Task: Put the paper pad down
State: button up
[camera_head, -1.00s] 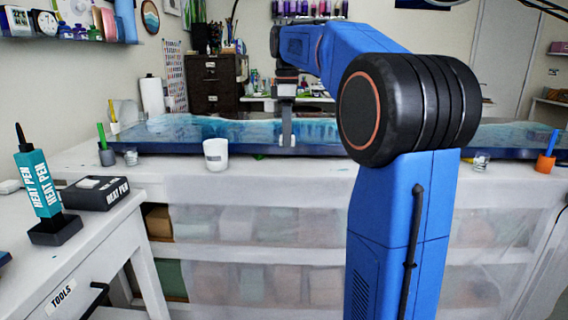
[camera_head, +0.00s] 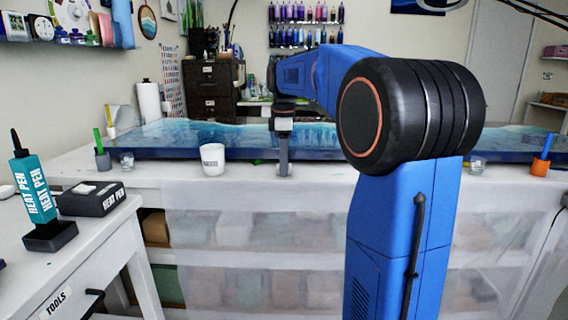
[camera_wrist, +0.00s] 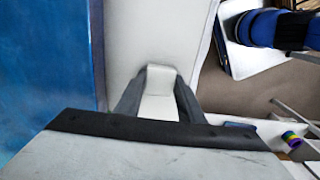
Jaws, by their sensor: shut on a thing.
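My gripper (camera_head: 284,170) points down at the front edge of the long white table (camera_head: 340,170), just right of a white cup (camera_head: 211,159). In the wrist view its two dark fingers (camera_wrist: 160,95) are shut on a small pale block (camera_wrist: 160,73), which I take to be the paper pad. The pad lies over or just above a white surface (camera_wrist: 165,30). I cannot tell whether it touches that surface. In the head view the pad is too small or hidden to make out.
A long blue resin slab (camera_head: 240,137) lies on the table behind my gripper and fills the left of the wrist view (camera_wrist: 45,60). A grey pot (camera_head: 103,159), glass jars and an orange pot (camera_head: 540,166) stand along the front. A side table holds a heat pen (camera_head: 33,190) and box (camera_head: 90,198).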

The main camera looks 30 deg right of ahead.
jog(key=shift+f, duration=0.1)
jog(key=o, duration=1.1)
notch_tip(320, 180, up, 12)
jog(key=shift+a, duration=0.1)
